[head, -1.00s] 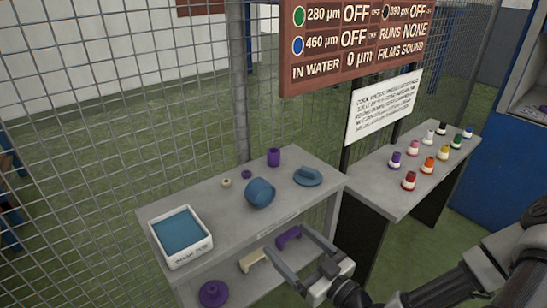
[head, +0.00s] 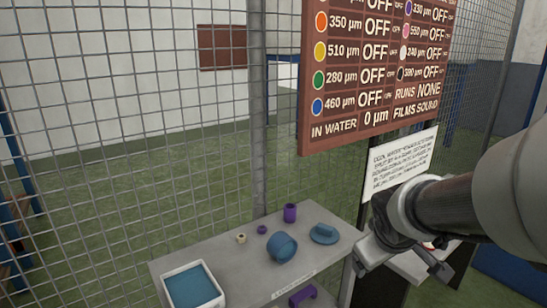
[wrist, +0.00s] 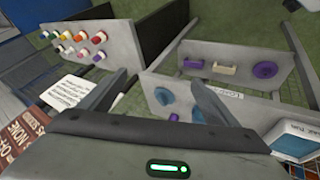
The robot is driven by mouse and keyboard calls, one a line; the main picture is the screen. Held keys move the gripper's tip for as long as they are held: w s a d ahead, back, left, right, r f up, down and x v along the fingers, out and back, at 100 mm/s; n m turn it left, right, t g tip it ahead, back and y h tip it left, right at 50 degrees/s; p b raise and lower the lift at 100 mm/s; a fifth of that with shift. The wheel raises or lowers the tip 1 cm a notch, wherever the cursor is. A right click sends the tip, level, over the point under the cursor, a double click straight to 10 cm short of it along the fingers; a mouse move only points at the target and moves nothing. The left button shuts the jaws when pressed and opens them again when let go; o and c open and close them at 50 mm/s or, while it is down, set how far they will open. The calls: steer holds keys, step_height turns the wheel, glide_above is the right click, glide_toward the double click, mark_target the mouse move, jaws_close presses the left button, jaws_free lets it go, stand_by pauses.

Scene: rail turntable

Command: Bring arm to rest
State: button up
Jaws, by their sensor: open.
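My gripper (head: 405,268) is in the lower right of the head view, in front of the right-hand table and right of the grey shelf. Its two fingers are spread apart. In the wrist view my gripper (wrist: 158,88) shows open, with no object held between the fingers. My arm reaches in from the right edge of the head view and hides most of the right-hand table.
The grey shelf (head: 240,262) holds a white tray (head: 192,287) of blue liquid, a blue cup (head: 282,247), a blue lidlike piece (head: 323,234) and a purple cylinder (head: 290,212). A brown board (head: 375,75) hangs above. Mesh fencing stands behind. Coloured bottles (wrist: 80,44) show in the wrist view.

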steer(key=s+a+r+m+y, duration=0.1)
steer(key=s+a+r+m, duration=0.2)
steer(key=s, duration=0.4)
steer(key=s+a+r+m+y, duration=0.1)
steer(key=s+a+r+y, duration=0.15)
steer(key=s+a, duration=0.35)
step_height(320, 180, up, 20)
steer(key=s+g+p, duration=0.1)
steer(key=p, duration=1.8)
steer(key=shift+s+d+h+p, duration=0.2)
steer(key=shift+s+h+p, duration=0.1)
steer(key=shift+s+h, duration=0.1)
